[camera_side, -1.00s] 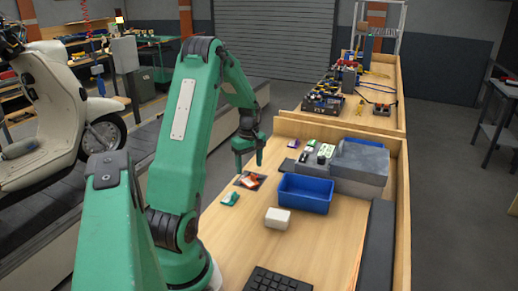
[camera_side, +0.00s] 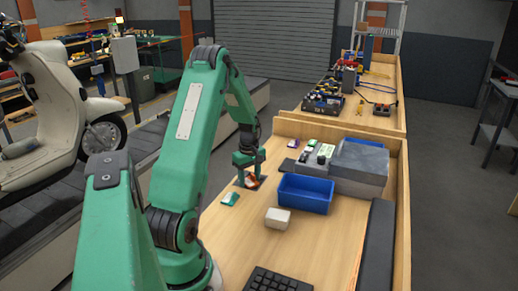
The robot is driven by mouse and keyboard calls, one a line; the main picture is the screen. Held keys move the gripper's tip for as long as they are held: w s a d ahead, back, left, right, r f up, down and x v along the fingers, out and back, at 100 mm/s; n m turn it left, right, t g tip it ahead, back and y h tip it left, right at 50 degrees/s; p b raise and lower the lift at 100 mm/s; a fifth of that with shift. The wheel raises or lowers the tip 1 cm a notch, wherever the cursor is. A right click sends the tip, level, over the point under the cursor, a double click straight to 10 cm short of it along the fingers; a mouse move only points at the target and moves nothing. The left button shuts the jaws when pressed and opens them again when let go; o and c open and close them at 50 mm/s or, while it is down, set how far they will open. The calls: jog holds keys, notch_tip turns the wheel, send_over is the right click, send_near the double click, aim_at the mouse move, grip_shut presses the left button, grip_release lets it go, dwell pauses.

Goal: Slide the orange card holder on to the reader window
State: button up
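The orange card holder (camera_side: 252,182) lies low on the wooden worktop, over a dark flat patch, with some white showing on it. My green gripper (camera_side: 249,172) is down over it, one finger on each side in the picture. The fingers are apart with the holder between them; whether they touch it is too small to tell. The fingers hide part of the holder. I cannot pick out the reader window for certain; a small dark flat piece (camera_side: 287,166) lies further right, beside a grey unit.
A blue bin (camera_side: 305,193) stands right of my gripper, with a white block (camera_side: 277,218) in front. A teal-and-white item (camera_side: 230,199) lies just nearer. Grey boxes (camera_side: 360,167) and small cards stand behind the bin. A black keypad (camera_side: 277,281) is at the front.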

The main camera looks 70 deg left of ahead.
jog(key=c, duration=0.6)
jog(key=shift+c, duration=0.2)
jog(key=shift+w+a, duration=0.1)
jog(key=shift+w, duration=0.05)
jog(key=shift+w+a, duration=0.3)
jog(key=shift+w, duration=0.35)
jog(key=o, duration=1)
jog(key=shift+r, duration=0.1)
jog(key=shift+r, duration=3.85)
